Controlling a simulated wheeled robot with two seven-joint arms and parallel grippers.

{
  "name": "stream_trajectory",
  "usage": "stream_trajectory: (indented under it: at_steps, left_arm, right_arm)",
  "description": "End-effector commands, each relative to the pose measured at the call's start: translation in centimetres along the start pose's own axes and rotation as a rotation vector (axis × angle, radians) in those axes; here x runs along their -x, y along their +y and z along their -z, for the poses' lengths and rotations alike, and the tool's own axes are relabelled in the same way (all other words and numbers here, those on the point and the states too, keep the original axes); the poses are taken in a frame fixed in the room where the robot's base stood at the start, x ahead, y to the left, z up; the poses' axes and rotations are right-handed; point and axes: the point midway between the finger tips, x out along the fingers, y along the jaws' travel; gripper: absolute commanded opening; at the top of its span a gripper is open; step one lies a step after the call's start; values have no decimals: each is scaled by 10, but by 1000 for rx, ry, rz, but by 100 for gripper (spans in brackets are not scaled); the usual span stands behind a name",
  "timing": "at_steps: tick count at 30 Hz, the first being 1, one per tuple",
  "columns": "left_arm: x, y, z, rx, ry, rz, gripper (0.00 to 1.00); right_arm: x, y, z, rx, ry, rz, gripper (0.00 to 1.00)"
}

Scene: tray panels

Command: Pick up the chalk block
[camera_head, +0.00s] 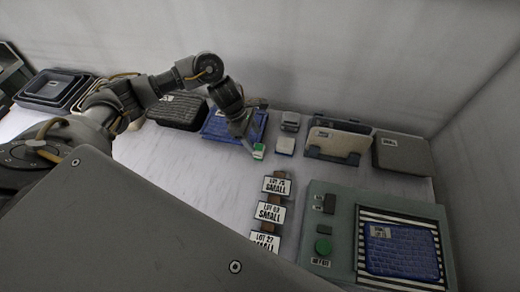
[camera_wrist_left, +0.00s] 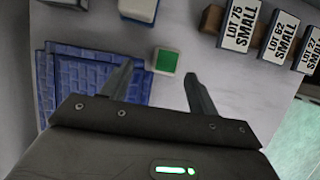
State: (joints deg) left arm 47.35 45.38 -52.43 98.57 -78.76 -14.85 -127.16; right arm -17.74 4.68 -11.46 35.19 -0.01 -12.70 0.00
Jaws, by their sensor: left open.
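A small whitish block with a green top (camera_head: 258,151) stands on the pale table; it also shows in the left wrist view (camera_wrist_left: 166,61). No label tells which one is the chalk block. My left gripper (camera_head: 250,145) is open and empty above the green-topped block. In the left wrist view its fingertips (camera_wrist_left: 160,72) lie either side of that block, with no visible contact. My right gripper is not in view.
A blue woven tray panel (camera_head: 225,123) lies close left of the blocks, a grey block (camera_head: 290,121) behind. A rack with lot labels (camera_head: 270,212) stands in front. A green-grey fixture (camera_head: 330,200) holds another blue panel (camera_head: 400,249). Cases stand along the back wall.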

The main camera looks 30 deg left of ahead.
Motion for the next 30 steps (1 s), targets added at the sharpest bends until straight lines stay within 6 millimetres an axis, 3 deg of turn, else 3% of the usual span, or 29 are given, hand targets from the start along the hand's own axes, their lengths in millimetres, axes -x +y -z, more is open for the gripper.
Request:
stream_trajectory:
  at_steps: [3, 5, 13, 18, 26, 30]
  left_arm:
    - [-4, 0, 0, 1, 0, 0, 60]
    - [-5, 0, 0, -1, 0, 0, 60]
    - [-34, -6, -7, 2, 2, 6, 60]
    - [-53, -4, -5, 1, 1, 1, 60]
    - [-56, -4, -4, -1, 0, 0, 60]
    - [-56, -4, -4, -1, 0, 0, 42]
  right_arm:
    - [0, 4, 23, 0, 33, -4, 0]
    - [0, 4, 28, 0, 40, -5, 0]
    - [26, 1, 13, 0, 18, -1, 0]
    - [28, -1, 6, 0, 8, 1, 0]
    - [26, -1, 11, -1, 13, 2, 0]
    - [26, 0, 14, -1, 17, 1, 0]
